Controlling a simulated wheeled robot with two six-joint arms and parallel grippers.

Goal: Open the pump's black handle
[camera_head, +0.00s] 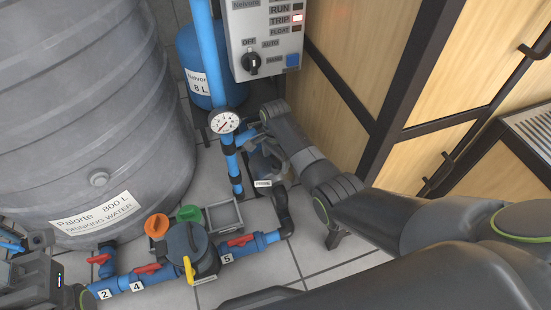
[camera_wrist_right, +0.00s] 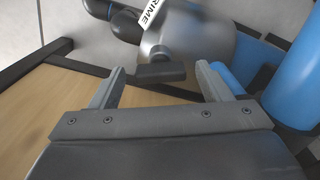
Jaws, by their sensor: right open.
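The grey pump (camera_wrist_right: 192,38) fills the top of the right wrist view, with a white PRIME label (camera_wrist_right: 151,12) on it. Its short black handle (camera_wrist_right: 161,72) sticks out below the body. My right gripper (camera_wrist_right: 160,69) is open, with one fingertip on each side of the handle and visible gaps to both. In the head view my right gripper (camera_head: 264,146) is at the pump, which it mostly hides; the small label (camera_head: 263,183) shows below. My left gripper (camera_head: 38,272) is at the lower left edge, and its jaws are not clear.
A pressure gauge (camera_head: 225,122) on a blue pipe stands just left of my right gripper. A control box (camera_head: 265,40) with a lit TRIP lamp hangs above. A large grey tank (camera_head: 90,110) fills the left. Valves with red handles (camera_head: 240,240) line the floor pipe. Wooden cabinets (camera_head: 330,90) stand right.

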